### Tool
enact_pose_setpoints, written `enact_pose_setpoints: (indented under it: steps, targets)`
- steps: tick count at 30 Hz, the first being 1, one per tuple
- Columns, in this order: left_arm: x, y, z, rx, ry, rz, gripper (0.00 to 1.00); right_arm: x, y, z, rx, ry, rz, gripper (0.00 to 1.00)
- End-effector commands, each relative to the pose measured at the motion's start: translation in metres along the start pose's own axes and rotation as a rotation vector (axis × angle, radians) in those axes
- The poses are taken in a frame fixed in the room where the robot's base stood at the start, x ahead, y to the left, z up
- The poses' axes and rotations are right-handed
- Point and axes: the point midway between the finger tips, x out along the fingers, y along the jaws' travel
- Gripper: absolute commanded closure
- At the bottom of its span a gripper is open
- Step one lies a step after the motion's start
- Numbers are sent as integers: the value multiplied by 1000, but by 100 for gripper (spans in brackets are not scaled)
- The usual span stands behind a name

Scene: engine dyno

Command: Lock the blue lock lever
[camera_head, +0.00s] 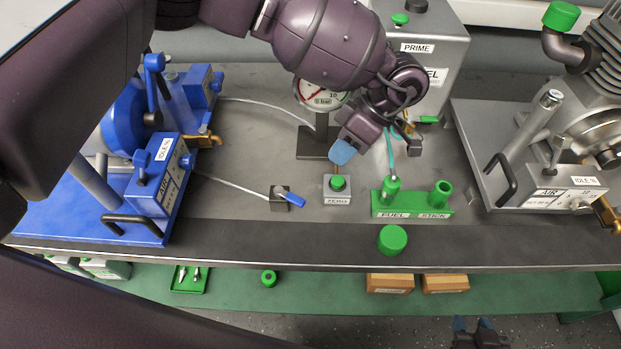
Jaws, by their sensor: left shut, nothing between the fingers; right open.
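A small blue lever (291,199) slants down to the right from a dark block (279,196) on the bench, left of the green button box. It is the likeliest lock lever; no label on it is readable. My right gripper (473,326) is open and empty, low at the bottom edge.
A gauge (322,94) stands behind my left gripper. The green button box (337,189) and the green FUEL/STICK holder (412,205) stand at the bench front. A grey engine unit (485,150) is at right. Bench around the small lever is mostly clear, except a white cable (235,184).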

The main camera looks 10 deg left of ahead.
Motion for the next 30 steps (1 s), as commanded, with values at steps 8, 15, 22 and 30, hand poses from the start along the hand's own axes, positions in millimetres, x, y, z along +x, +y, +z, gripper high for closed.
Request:
enact_pose_setpoints:
  steps: [8,15,22,30]
  targets:
    - [0,-4,-8,36,53,-23,100,-2,0,3,3,-8,1,57]
    - [0,-4,-8,36,51,-23,100,-2,0,3,3,-8,1,57]
    - [16,-4,-9,35,52,-25,100,-2,0,2,3,-6,1,57]
    - [60,-6,-11,36,50,-26,100,-2,0,0,3,-2,1,57]
